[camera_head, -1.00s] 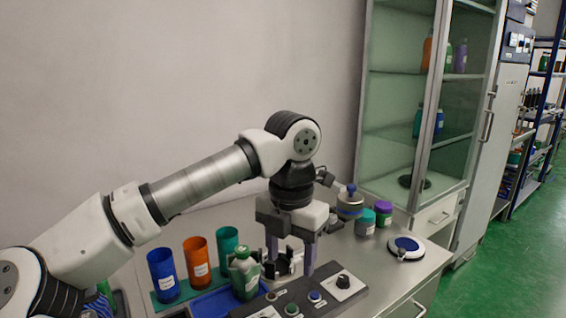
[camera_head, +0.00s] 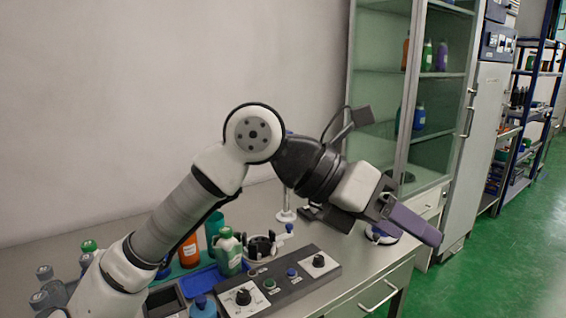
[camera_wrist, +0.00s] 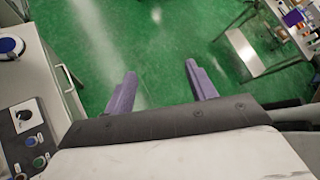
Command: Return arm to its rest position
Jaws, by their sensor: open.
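My gripper (camera_head: 408,220) is raised above the right part of the bench and points to the right and down in the head view. In the wrist view its two purple fingers (camera_wrist: 162,88) are apart with only green floor between them, so it is open and empty. My arm is bent, with its elbow high over the bench. The sleeve applicator's control panel (camera_head: 284,287), with knobs and buttons, lies below my arm. A green bottle (camera_head: 229,254) stands beside the black holder (camera_head: 262,247) behind the panel.
A glass cabinet (camera_head: 383,90) stands behind the bench (camera_head: 345,270). A round blue-and-white disc (camera_head: 381,236) lies near the bench's right end, partly behind my gripper. Grey bottles (camera_head: 45,285) stand at the left. Green floor (camera_head: 480,270) is clear at the right.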

